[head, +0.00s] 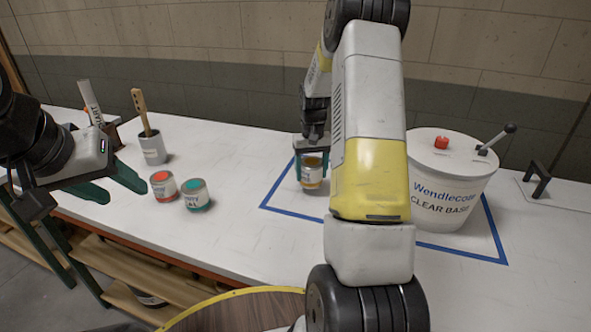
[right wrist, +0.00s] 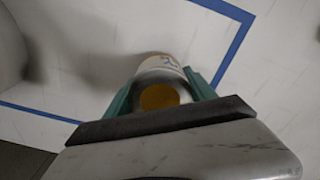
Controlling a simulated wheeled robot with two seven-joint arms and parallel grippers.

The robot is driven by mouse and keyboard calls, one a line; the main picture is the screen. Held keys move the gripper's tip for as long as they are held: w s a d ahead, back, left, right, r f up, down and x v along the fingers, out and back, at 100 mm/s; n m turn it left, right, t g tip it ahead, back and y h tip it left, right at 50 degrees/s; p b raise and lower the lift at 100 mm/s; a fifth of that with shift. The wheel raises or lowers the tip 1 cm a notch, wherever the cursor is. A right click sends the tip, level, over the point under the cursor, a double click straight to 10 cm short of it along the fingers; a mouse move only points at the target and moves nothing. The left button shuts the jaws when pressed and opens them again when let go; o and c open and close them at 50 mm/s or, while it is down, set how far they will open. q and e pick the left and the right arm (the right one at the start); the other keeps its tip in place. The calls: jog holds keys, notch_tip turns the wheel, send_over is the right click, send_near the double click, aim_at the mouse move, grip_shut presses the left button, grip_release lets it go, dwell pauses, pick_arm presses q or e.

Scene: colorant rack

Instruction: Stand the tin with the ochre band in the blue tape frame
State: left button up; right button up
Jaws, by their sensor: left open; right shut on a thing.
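The tin with the ochre band (head: 312,174) is upright inside the blue tape frame (head: 287,213), near its left side. My right gripper (head: 311,160) is shut on the tin from above. In the right wrist view the tin's ochre top (right wrist: 159,97) shows between the green fingers of the right gripper (right wrist: 161,88), with a corner of the blue tape (right wrist: 235,45) beyond. I cannot tell whether the tin's base touches the table. My left gripper (head: 118,186) is open and empty at the left, above the table's front edge.
A large white Wendlecoat tub (head: 448,190) stands in the right part of the frame. A red-banded tin (head: 163,187) and a teal-banded tin (head: 196,195) stand at the left. Behind them is a pot (head: 152,149) with a wooden stirrer. My right arm hides the frame's middle.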

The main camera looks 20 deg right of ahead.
aim_at(311, 179)
jog(key=shift+s+f, duration=0.1)
jog(key=shift+f, duration=1.35)
jog(key=shift+f, duration=0.15)
jog(key=o, duration=1.5)
